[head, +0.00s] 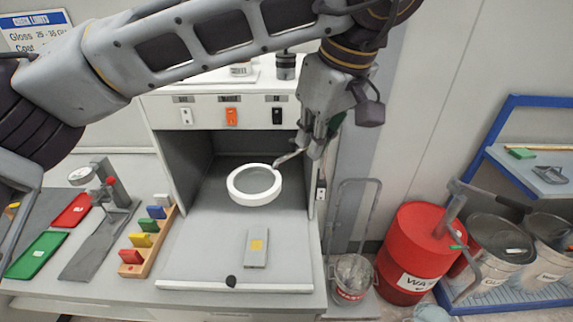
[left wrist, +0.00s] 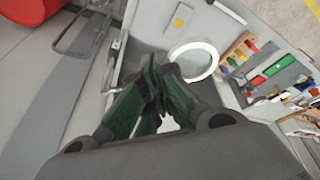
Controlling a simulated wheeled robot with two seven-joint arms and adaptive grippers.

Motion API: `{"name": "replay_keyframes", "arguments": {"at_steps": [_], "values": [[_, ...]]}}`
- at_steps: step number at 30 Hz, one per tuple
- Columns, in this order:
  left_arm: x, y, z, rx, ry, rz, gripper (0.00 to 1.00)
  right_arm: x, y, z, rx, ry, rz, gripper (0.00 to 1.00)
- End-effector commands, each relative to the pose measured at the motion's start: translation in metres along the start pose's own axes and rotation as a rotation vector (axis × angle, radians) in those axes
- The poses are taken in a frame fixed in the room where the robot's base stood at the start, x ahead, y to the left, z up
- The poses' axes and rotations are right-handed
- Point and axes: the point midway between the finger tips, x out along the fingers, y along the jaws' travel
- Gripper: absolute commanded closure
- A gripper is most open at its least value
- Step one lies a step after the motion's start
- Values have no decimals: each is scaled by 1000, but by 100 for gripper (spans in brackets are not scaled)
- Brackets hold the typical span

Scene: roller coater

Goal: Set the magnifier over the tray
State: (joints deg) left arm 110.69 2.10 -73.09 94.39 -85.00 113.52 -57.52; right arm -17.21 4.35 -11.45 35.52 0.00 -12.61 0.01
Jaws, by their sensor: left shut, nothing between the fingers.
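The magnifier is a white ring with a grey lens (head: 232,187), on a short arm at the right side of the booth. Its ring also shows in the left wrist view (left wrist: 213,58), just beyond my fingers. A small grey plate with a yellow patch (head: 256,261) lies in front of the ring on the booth's grey floor panel (head: 195,268); it also shows in the left wrist view (left wrist: 181,23). I cannot tell which flat piece is the tray. My left gripper (head: 313,150) is shut and empty by the right booth wall, close to the magnifier's arm. My right gripper is not in view.
A wooden rack with coloured blocks (head: 150,247), a red tray (head: 73,210) and a green tray (head: 36,254) stand on the left bench. A red drum (head: 412,250) and a blue shelf frame (head: 478,160) are at the right. The booth's side walls and top limit room.

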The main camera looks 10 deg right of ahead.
Motion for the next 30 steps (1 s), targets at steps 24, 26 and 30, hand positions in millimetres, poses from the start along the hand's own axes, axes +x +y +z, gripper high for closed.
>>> {"name": "replay_keyframes", "arguments": {"at_steps": [24,26,30], "values": [[2,-1,-1,137,2,-3,100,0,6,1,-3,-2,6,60],[5,-1,-1,137,2,-3,100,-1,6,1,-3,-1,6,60],[15,-1,-1,137,2,-4,100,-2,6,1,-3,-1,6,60]]}}
